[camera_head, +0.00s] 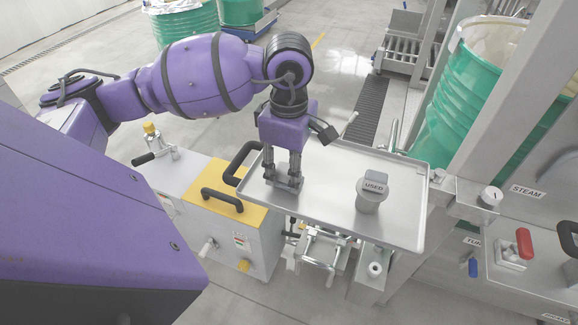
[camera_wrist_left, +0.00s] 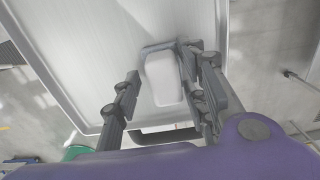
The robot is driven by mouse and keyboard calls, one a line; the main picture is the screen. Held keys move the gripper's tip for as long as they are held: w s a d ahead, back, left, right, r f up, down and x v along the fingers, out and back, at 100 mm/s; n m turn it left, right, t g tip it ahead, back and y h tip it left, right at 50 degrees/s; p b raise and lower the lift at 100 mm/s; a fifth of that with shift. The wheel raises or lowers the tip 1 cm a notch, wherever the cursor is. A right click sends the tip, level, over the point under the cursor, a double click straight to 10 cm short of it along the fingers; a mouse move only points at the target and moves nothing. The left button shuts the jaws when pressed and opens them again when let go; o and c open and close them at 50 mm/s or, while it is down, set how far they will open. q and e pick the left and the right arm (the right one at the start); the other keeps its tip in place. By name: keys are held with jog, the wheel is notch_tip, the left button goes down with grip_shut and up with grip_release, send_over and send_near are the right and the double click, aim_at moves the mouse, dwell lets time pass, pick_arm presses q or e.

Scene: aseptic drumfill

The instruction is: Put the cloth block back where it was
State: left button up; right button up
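The cloth block (camera_wrist_left: 164,78) appears as a pale rounded block with a grey rim in the left wrist view. It rests on the steel tray (camera_head: 325,170). My left gripper (camera_head: 284,182) points down over the left part of the tray; it also shows in the left wrist view (camera_wrist_left: 158,85). Its fingers are apart, one on each side of the block. A gap shows between the left finger and the block; the right finger is close beside it, and I cannot tell whether it touches. In the head view the gripper largely hides the block. My right gripper is not in view.
A grey container marked USED (camera_head: 371,192) stands on the tray's right half. A black-handled machine with a yellow panel (camera_head: 213,187) is left of the tray. A steel post and green drum (camera_head: 462,85) stand to the right. The tray between gripper and container is clear.

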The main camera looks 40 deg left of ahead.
pick_arm(q)
jog(key=shift+r, duration=0.55)
notch_tip(320, 180, up, 11)
jog(key=shift+r, duration=0.15)
dwell(0.6)
